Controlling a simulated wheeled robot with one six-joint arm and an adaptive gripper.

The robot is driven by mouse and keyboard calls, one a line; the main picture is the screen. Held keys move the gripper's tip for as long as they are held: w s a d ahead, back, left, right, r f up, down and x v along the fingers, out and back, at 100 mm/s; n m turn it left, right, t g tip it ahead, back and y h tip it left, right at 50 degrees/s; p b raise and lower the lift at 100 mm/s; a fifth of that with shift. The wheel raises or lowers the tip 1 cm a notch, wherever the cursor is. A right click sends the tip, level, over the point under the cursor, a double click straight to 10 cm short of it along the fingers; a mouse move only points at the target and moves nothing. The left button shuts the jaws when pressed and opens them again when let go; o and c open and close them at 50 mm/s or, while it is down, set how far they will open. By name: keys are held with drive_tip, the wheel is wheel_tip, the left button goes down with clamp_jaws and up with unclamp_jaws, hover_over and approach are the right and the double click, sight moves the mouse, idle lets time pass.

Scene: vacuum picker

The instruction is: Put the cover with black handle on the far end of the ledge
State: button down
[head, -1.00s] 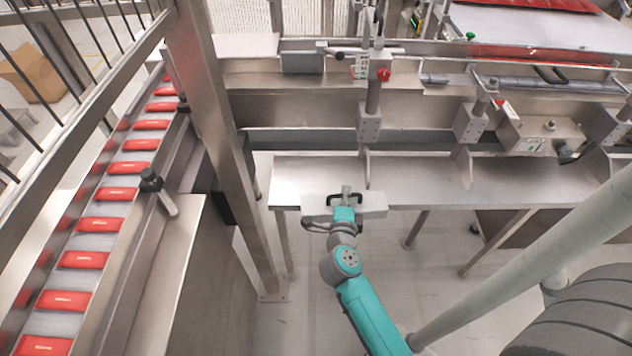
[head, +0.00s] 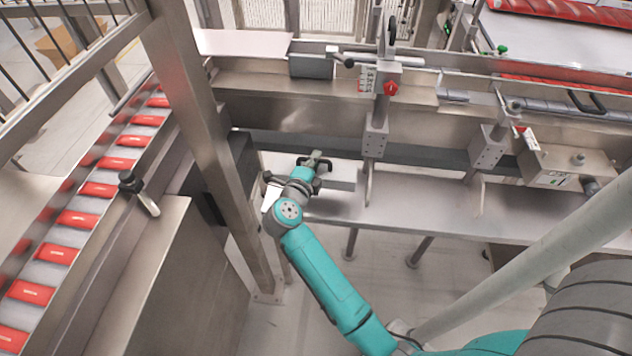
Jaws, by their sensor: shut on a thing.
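The cover (head: 342,177) is a pale grey flat block. It is at the left end of the metal ledge (head: 420,200), close to the upright post. My gripper (head: 315,160) is over the cover and shut on its handle, which the gripper mostly hides. I cannot tell whether the cover touches the ledge or hangs just above it. The ledge runs from the post to the right below the machine wall.
A thick steel post (head: 190,130) stands just left of the ledge. A clamp column with a red knob (head: 390,88) comes down to the right of the cover. A conveyor with red packs (head: 78,218) runs at the left. The ledge's middle is mostly bare.

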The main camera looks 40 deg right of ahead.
drive_tip(key=shift+f, duration=3.65)
drive_tip(key=shift+f, duration=0.1)
drive_tip(key=c, duration=1.2)
unclamp_jaws()
drive_tip(key=v, duration=1.2)
drive_tip(key=shift+s, duration=0.15)
